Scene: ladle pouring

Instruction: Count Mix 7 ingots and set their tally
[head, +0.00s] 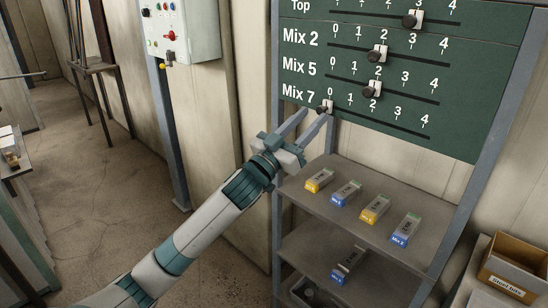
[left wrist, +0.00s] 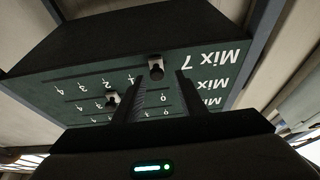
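The dark green tally board (head: 480,120) has rows Top, Mix 2, Mix 5 and Mix 7. The Mix 7 slider knob (head: 325,107) stands at about 0. The Mix 2 knob (head: 376,55) and Mix 5 knob (head: 372,90) stand at about 2. My left gripper (head: 316,116) is open just below the Mix 7 knob; in the left wrist view the knob (left wrist: 157,68) shows between and beyond the fingers, contact unclear. Ingots with yellow ends (head: 375,210) and blue ends (head: 405,230) lie on the upper shelf. No label reading Mix 7 is legible on them. My right gripper is out of view.
Another blue-ended ingot (head: 347,263) lies on the lower shelf near a dark bin (head: 310,294). A grey control box (head: 180,30) hangs at upper left.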

